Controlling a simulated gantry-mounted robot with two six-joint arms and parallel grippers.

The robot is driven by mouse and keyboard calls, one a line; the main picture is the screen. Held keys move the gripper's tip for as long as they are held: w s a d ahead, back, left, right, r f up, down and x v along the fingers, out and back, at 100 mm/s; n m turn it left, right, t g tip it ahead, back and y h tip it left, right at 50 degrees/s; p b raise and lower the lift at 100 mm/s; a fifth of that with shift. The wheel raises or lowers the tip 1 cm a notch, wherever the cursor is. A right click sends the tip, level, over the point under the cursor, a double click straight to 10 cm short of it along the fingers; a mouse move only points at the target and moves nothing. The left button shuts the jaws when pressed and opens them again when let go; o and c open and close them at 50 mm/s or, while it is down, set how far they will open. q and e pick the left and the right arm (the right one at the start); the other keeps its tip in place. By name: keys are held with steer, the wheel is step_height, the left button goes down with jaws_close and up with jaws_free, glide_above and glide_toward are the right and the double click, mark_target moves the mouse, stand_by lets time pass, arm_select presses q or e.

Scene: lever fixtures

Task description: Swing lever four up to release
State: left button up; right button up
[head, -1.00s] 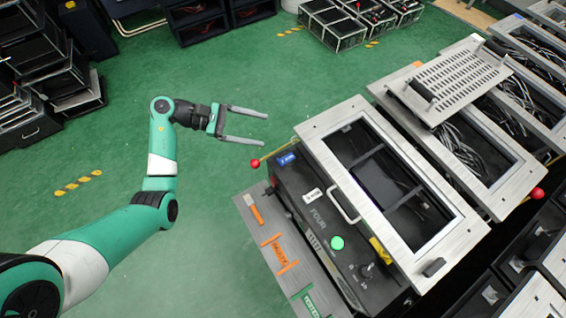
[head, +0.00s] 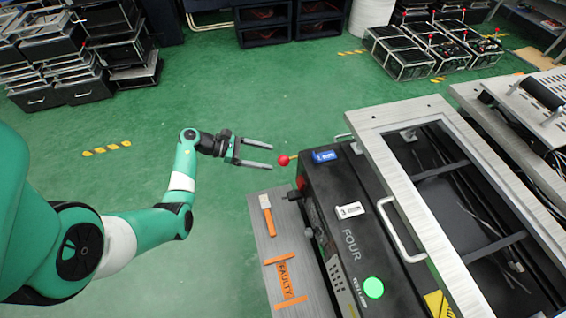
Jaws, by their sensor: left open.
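Lever four has a red ball knob (head: 283,160) on a short rod at the far left corner of the black fixture marked FOUR (head: 352,245). The lever's rod looks roughly level, with the knob sticking out to the left. My left gripper (head: 271,156) is open and empty. Its two fingers point right, and the knob shows just beyond their tips, level with the gap between them. I cannot tell the exact depth between tips and knob. My right gripper is not in view.

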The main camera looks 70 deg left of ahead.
mark_target(283, 160)
arm_select(q)
steer(key=b+x, duration=0.1)
steer(key=x, duration=0.4)
steer(key=shift+w+d+f+b, duration=0.15)
steer(key=shift+w+f+b, duration=0.15)
steer(key=shift+b, duration=0.1)
steer(key=shift+w+d, duration=0.15)
steer(key=shift+w, duration=0.4)
jaws_close()
